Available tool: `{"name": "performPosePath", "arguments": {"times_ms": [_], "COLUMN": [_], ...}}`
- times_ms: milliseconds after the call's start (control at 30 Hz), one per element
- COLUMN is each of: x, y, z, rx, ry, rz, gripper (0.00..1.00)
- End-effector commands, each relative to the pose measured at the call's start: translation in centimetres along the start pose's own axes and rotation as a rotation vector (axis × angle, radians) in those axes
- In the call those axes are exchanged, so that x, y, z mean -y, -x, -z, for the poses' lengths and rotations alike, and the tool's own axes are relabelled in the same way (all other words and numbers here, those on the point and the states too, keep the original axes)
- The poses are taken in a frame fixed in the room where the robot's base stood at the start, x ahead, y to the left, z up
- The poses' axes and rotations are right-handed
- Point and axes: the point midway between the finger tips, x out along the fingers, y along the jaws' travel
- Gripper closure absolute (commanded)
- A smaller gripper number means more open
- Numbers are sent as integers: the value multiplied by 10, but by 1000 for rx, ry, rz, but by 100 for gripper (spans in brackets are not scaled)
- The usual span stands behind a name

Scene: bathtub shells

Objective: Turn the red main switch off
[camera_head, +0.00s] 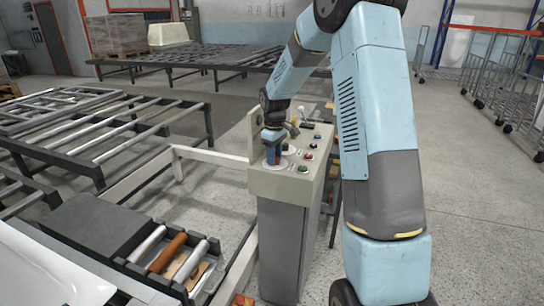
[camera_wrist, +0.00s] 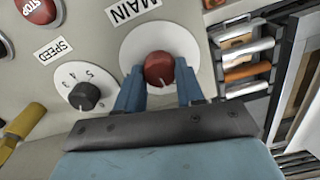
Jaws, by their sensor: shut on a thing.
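The red main switch (camera_wrist: 159,69) is a round knob on a white disc under a label reading MAIN in the wrist view. My gripper (camera_wrist: 160,88) has its two blue fingers on either side of the knob, shut on it. In the head view my gripper (camera_head: 273,150) reaches down onto the top of the grey control console (camera_head: 285,185). The knob itself is mostly hidden by my fingers there. I cannot tell from these frames which position the switch points to.
A black SPEED dial (camera_wrist: 84,96) with numbers sits left of the main switch. A red STOP button (camera_wrist: 40,10) is at the upper left, and a yellow handle (camera_wrist: 24,122) is at the left edge. A roller conveyor (camera_head: 180,262) stands left of the console.

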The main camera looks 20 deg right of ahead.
Motion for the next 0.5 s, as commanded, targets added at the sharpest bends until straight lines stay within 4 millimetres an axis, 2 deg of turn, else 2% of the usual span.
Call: {"name": "performPosePath", "arguments": {"times_ms": [233,267,500], "x": [-3,-3,-2], "y": [3,3,2], "z": [1,1,0], "rx": [-7,-7,-3], "ry": [-2,-2,-2], "rz": [-8,-8,-5], "gripper": [93,62,39]}}
